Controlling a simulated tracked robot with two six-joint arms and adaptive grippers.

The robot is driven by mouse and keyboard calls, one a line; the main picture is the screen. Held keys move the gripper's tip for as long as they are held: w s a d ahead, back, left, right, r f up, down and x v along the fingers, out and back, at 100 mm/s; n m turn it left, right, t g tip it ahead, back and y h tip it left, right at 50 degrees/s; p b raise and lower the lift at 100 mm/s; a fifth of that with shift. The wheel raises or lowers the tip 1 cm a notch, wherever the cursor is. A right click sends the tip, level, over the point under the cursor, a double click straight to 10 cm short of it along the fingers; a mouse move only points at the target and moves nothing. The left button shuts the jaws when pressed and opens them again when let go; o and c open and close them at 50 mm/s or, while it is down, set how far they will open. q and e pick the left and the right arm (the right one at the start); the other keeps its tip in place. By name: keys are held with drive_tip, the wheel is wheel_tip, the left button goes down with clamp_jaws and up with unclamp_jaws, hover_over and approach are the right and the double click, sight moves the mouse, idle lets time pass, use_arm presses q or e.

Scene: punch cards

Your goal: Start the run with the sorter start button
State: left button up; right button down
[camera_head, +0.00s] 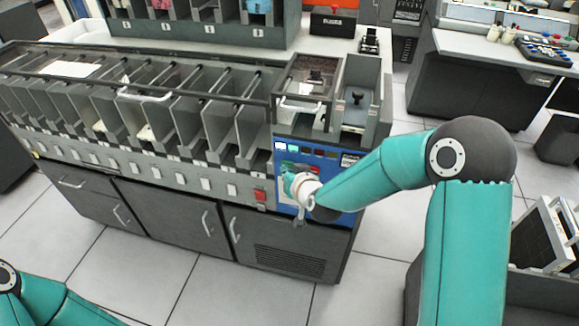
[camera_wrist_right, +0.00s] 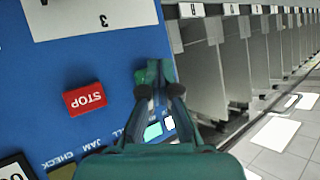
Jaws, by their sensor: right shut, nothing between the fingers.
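The card sorter's blue control panel (camera_head: 345,172) is at the right end of the long grey machine. It fills the left of the right wrist view (camera_wrist_right: 40,65). A green button (camera_wrist_right: 149,72), seemingly the start button, lies beside the red STOP button (camera_wrist_right: 85,98). My right gripper (camera_wrist_right: 160,90) is shut and empty, its fingertips at the green button and partly covering it; I cannot tell whether they touch or press it. In the head view my right gripper (camera_head: 289,182) is against the panel. My left gripper is out of view; only my left arm shows at bottom left.
A row of sorter pockets (camera_head: 180,120) runs left from the panel, and some hold cards. A red switch (camera_head: 260,195) is left of the panel. Small lit indicators (camera_wrist_right: 153,131) sit under my right fingers. A grey desk (camera_head: 480,80) stands at the right, with open floor between.

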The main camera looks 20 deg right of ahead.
idle(0.5)
drive_tip(key=shift+s+a+b, duration=0.3)
drive_tip(key=shift+s+a, duration=0.15)
drive_tip(key=shift+s, duration=0.2)
drive_tip(key=s+a, duration=0.2)
drive_tip(key=s+b, duration=0.1)
drive_tip(key=s, duration=0.1)
drive_tip(key=shift+s+a, duration=0.1)
drive_tip(key=shift+a, duration=0.3)
idle(0.5)
